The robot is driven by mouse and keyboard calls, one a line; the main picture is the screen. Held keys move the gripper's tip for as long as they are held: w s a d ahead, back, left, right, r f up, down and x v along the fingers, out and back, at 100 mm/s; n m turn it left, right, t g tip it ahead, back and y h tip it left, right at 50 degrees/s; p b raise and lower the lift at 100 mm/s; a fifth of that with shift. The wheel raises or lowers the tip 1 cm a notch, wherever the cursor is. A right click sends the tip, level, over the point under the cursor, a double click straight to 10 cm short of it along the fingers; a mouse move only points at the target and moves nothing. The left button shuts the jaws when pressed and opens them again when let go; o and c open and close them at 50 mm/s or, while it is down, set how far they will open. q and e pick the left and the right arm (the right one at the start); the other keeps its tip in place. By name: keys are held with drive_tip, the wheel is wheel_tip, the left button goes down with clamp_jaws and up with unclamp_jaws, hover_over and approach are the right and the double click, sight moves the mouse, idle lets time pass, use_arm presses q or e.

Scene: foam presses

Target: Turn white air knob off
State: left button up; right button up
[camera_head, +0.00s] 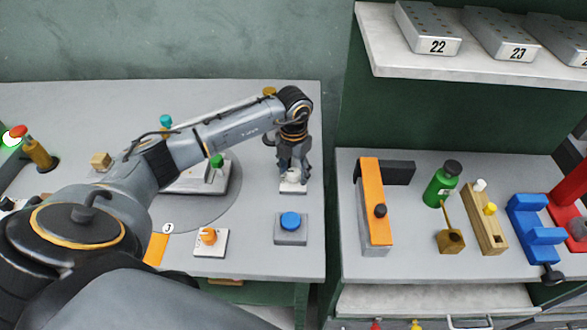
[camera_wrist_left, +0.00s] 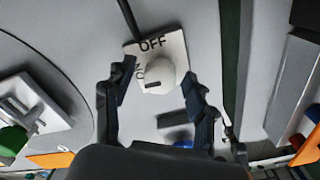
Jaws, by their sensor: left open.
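The white air knob (camera_head: 292,175) sits on a small white plate (camera_head: 293,187) near the right edge of the left table. In the left wrist view the round white knob (camera_wrist_left: 159,76) stands on its plate (camera_wrist_left: 176,45), which bears the words OFF and ON. A dark mark shows on the knob, on the side toward the gripper. My left gripper (camera_head: 293,163) points down over the knob. In the wrist view its open fingers (camera_wrist_left: 156,88) are on either side of the knob, with gaps visible. My right gripper is not in view.
A blue button (camera_head: 290,221) on a grey box and an orange knob (camera_head: 208,236) stand nearer the front. A green-knobbed fixture (camera_head: 217,161) is to the left. A gap separates this table from the right table, which holds an orange block (camera_head: 371,200) and a green bottle (camera_head: 441,186).

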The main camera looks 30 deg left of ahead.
use_arm(q)
drive_tip(key=c, duration=1.2)
drive_tip(key=shift+o, duration=0.2)
drive_tip(key=shift+f+m+b, duration=0.2)
drive_tip(key=shift+m+b, duration=1.6)
drive_tip(key=shift+b, duration=0.1)
drive_tip(key=m+b, duration=0.3)
drive_tip(key=m, duration=0.1)
drive_tip(key=shift+m+b, duration=0.3)
drive_tip(key=shift+b, duration=0.05)
drive_tip(key=m+b, duration=0.3)
drive_tip(key=m, duration=0.2)
drive_tip(key=shift+r+b, duration=0.1)
drive_tip(key=shift+b, duration=0.25)
drive_tip(key=m+b, duration=0.2)
drive_tip(key=m, duration=0.2)
drive_tip(key=shift+r+m, duration=0.1)
drive_tip(key=shift+m, duration=0.2)
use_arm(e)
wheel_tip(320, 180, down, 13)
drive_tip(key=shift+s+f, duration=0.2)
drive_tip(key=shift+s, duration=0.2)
use_arm(q)
drive_tip(key=o, duration=1.2)
drive_tip(key=shift+c, duration=0.2)
